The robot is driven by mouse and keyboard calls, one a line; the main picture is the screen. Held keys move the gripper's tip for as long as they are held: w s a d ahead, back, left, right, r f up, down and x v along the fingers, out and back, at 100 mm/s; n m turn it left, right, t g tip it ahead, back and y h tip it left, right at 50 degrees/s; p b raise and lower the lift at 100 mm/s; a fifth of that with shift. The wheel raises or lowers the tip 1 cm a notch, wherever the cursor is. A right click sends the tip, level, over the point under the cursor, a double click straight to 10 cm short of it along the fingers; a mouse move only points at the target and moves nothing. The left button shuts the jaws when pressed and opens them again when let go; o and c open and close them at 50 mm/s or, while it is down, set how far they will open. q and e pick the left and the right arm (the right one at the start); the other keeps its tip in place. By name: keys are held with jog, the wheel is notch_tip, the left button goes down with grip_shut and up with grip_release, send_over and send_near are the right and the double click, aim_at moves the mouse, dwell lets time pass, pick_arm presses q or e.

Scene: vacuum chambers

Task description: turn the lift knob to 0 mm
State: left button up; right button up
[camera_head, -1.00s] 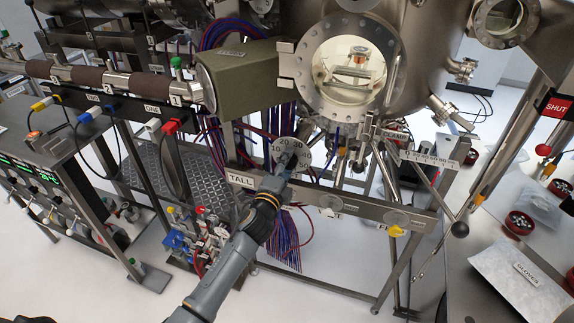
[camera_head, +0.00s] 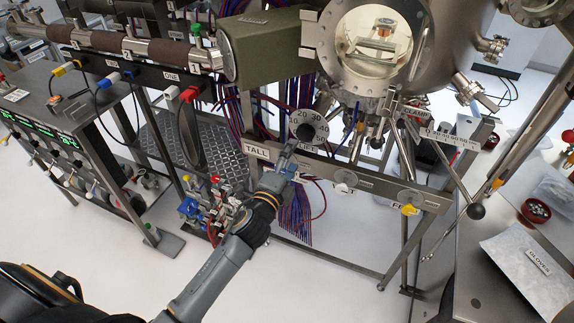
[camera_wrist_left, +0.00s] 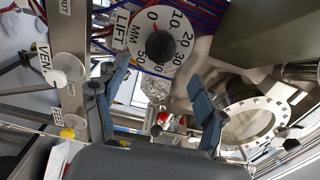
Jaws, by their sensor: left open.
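The lift knob is a black knob (camera_wrist_left: 160,45) at the centre of a white round dial (camera_wrist_left: 138,30) marked LIFT and MM. The dial's numbers run from 0 to 50. In the head view the dial (camera_head: 321,129) sits on the steel frame rail above the TALL label. I cannot tell the exact setting. My left gripper (camera_head: 287,157) is open and empty, just below the dial and apart from the knob. In the left wrist view its two blue-grey fingers (camera_wrist_left: 160,92) are spread, with the knob beyond them. My right gripper is not in view.
The VENT knob (camera_head: 345,188) and the yellow FEED knob (camera_head: 409,209) are on the same rail. The round chamber window (camera_head: 372,48) is above right. Wires hang behind the rail. The glove packet (camera_head: 530,270) lies on the right bench.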

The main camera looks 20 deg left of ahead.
pick_arm(q)
jog(key=shift+s, duration=1.55)
jog(key=s+a+f+n+g, duration=0.1)
jog(key=s+f+n+g, duration=0.2)
jog(key=f, duration=0.9)
jog(key=s+f+n+g, duration=0.25)
jog(key=s+f, duration=0.35)
jog(key=f, duration=0.5)
jog(key=s+a+f+n+g, duration=0.1)
jog(key=s+f+n+g, duration=0.2)
jog(key=f, duration=0.9)
jog(key=s+f+n+g, duration=0.2)
jog(key=s+f, duration=0.4)
jog(key=s, duration=0.6)
jog(key=s+a+f+n+g, duration=0.1)
jog(key=s+f+n+g, duration=0.2)
jog(key=s+f, duration=0.3)
jog(key=s+f+n+g, duration=0.2)
jog(key=s+f, duration=0.5)
jog(key=s, duration=1)
jog(key=shift+s+a+g+y, duration=0.25)
jog(key=shift+s+g+y, duration=0.1)
jog(key=shift+g, duration=0.4)
